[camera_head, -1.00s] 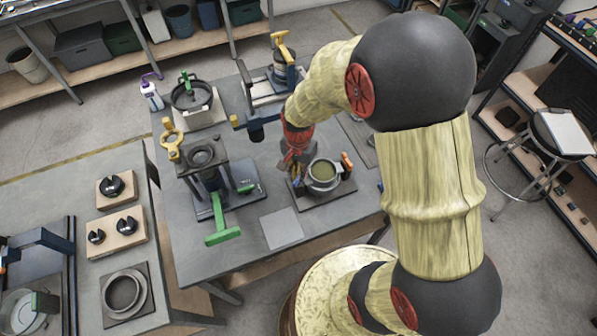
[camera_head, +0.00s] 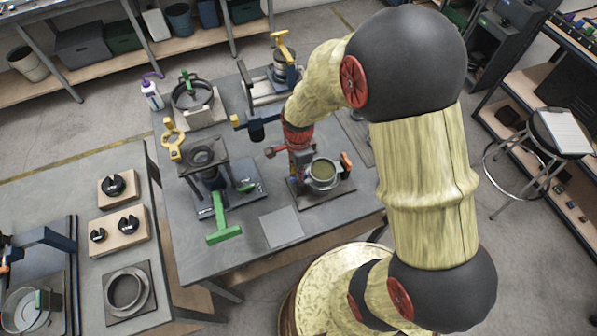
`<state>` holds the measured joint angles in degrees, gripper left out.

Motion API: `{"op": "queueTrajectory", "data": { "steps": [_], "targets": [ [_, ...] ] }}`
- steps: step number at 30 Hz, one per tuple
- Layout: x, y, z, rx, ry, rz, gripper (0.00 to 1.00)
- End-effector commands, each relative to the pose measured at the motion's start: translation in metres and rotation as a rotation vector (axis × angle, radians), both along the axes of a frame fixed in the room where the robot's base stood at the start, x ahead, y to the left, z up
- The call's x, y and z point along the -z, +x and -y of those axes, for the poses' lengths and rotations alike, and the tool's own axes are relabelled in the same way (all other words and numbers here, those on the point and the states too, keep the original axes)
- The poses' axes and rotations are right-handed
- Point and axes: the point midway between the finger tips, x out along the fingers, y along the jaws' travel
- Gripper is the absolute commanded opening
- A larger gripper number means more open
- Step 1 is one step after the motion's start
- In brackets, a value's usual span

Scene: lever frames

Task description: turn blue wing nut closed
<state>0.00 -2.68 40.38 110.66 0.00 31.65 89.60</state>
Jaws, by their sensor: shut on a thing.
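My gripper (camera_head: 296,178) points down at the left side of a round pot-like vessel (camera_head: 323,174) with a greenish inside, on a dark base plate. Its jaws are shut on the blue wing nut (camera_head: 293,182), of which only a small blue bit shows at the vessel's left edge. The gripper hides most of the nut, so its turn angle cannot be told. An orange handle-like part (camera_head: 346,160) stands on the vessel's right side.
A press with a green handle (camera_head: 223,232) stands left of the vessel on the grey table. A flat grey plate (camera_head: 281,227) lies in front. The table's front right is clear.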

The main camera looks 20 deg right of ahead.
Motion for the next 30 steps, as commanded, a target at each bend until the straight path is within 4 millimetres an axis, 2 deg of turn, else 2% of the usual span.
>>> {"op": "queueTrajectory", "data": {
  "steps": [16,17,18,25,30],
  "targets": [
    [-0.0004,0.0007,0.0000,0.024,0.000,0.001,0.00],
    [-0.0004,0.0007,0.0000,0.024,0.000,0.001,0.11],
    [-0.0004,0.0006,0.0000,0.024,0.000,0.001,0.13],
    [-0.0002,0.0003,0.0000,0.023,0.000,0.001,0.26],
    [-0.0001,0.0002,0.0000,0.022,0.000,0.000,0.27]
  ]
}}
